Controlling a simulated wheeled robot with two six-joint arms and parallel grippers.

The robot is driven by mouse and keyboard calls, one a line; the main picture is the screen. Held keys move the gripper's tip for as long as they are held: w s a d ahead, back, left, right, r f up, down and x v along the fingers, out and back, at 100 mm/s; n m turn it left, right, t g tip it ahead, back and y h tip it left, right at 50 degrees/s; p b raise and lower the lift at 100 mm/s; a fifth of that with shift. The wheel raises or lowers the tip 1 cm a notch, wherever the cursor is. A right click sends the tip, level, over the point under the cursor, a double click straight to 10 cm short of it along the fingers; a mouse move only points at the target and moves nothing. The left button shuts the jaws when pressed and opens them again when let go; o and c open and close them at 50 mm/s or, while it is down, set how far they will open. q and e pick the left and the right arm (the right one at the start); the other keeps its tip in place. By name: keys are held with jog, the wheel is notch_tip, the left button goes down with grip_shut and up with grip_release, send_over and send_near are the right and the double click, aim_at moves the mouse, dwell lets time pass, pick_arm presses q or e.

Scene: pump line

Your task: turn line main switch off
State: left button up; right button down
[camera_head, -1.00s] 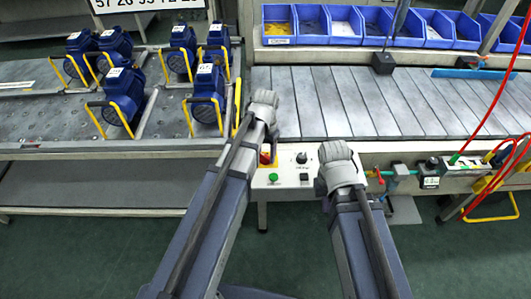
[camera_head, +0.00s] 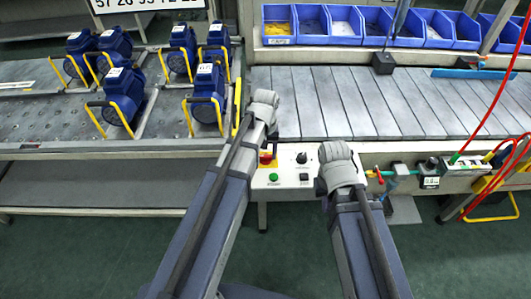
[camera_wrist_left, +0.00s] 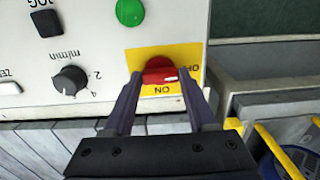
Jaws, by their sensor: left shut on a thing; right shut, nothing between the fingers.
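The line main switch is a red knob (camera_wrist_left: 159,70) on a yellow plate (camera_wrist_left: 190,50) marked ON and OFF. My left gripper (camera_wrist_left: 160,78) is shut on the red knob, one finger on each side. The knob's white mark points right in the left wrist view, close to the word OFF.
The panel also carries a green button (camera_wrist_left: 130,11), a black speed dial (camera_wrist_left: 70,80) and a black JOG button (camera_wrist_left: 46,22). Slatted conveyor (camera_head: 380,105) lies behind it. Blue pumps (camera_head: 123,92) stand at left; red hose (camera_head: 492,110) and valves are at right.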

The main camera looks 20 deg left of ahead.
aim_at(266, 156)
dwell(0.5)
pick_arm(q)
jog(key=o, duration=1.4)
jog(key=shift+c, duration=0.2)
notch_tip(266, 156, up, 8)
jog(key=p, duration=0.8)
jog(key=shift+f, duration=0.1)
jog(key=shift+d, duration=0.1)
jog(key=s+d+m+y, duration=0.1)
jog(key=s+d+m, duration=0.6)
jog(key=s+d, duration=0.3)
jog(key=s, duration=0.4)
jog(key=shift+s, duration=0.3)
